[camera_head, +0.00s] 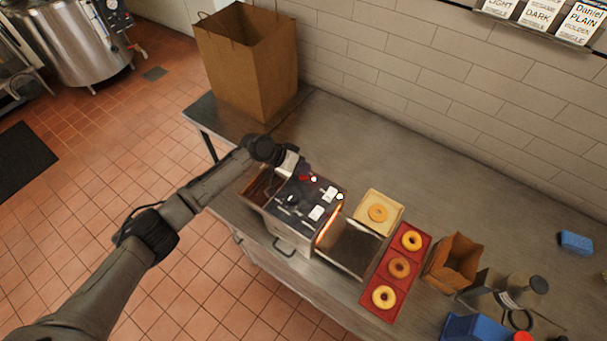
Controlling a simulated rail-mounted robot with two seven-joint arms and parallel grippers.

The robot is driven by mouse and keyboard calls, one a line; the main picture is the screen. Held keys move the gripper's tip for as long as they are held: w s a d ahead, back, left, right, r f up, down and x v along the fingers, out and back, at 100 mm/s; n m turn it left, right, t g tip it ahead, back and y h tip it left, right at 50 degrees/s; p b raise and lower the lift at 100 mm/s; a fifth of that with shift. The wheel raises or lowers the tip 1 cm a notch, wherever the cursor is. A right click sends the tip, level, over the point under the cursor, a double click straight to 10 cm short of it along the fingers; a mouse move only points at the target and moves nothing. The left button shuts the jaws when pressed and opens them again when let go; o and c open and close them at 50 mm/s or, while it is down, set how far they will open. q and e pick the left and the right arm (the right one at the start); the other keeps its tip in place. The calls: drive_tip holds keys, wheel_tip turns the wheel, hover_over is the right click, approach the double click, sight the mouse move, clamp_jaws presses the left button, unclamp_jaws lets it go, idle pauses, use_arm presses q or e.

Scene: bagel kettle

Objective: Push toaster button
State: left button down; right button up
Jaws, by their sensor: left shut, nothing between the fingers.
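The toaster (298,222) stands on the metal counter near its front edge. Its dark top panel carries white labels and small red and white spots, and an orange glow shows along its right side. My left gripper (306,174) is over the back left part of the toaster's top, close to the red and white spots. It is shut with nothing in it. The fingertips are dark against the panel, and I cannot tell whether they touch a button. My right gripper is out of view.
A red tray (376,309) with bagels (411,240) lies right of the toaster. A square tray (387,199) holds another bagel (378,213). A large paper bag (250,65) stands behind; a small one (455,262) stands right. The counter's back middle is clear.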

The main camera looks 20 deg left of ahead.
use_arm(q)
drive_tip(key=shift+f, duration=0.15)
idle(0.3)
drive_tip(key=shift+f+b, duration=0.3)
drive_tip(key=shift+b, duration=0.05)
drive_tip(key=shift+r, duration=0.1)
drive_tip(key=shift+r+p, duration=0.35)
drive_tip(key=shift+p, duration=0.1)
drive_tip(key=shift+r, duration=0.1)
